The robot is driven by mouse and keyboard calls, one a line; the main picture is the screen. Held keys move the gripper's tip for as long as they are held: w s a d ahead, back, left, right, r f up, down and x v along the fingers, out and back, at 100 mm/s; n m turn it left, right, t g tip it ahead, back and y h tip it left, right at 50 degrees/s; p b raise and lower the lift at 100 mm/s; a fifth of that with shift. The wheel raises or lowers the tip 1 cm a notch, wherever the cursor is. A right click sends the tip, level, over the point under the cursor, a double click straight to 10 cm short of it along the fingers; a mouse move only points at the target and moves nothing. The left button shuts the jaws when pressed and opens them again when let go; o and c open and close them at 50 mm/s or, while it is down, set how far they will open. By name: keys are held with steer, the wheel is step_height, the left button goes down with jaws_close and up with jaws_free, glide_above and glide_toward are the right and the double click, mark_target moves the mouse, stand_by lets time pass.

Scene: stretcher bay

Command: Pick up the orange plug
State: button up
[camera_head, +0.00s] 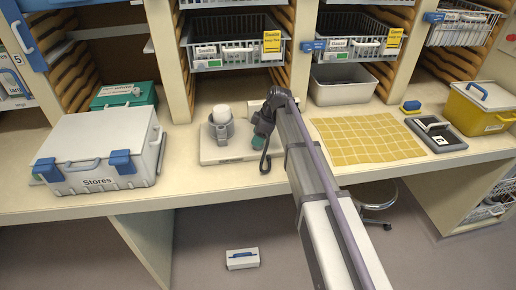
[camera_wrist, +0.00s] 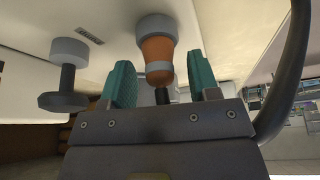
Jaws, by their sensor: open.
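The orange plug (camera_wrist: 157,48) shows in the wrist view as a tapered orange body with a grey round end. It lies between the two teal fingers of my gripper (camera_wrist: 160,68), with visible gaps on both sides. My gripper is open and does not appear to touch the plug. In the head view, my gripper (camera_head: 258,142) is over the right part of a pale board (camera_head: 213,155) on the counter. The plug cannot be made out there, with my arm and gripper over that spot.
A grey round piece on a dark stem (camera_wrist: 68,78) stands left of my fingers in the wrist view. In the head view, a grey holder with a white top (camera_head: 221,122) stands close left of my gripper. A Stores box (camera_head: 95,150) and yellow mat (camera_head: 365,138) flank the board.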

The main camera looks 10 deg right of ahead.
steer(key=c, duration=1)
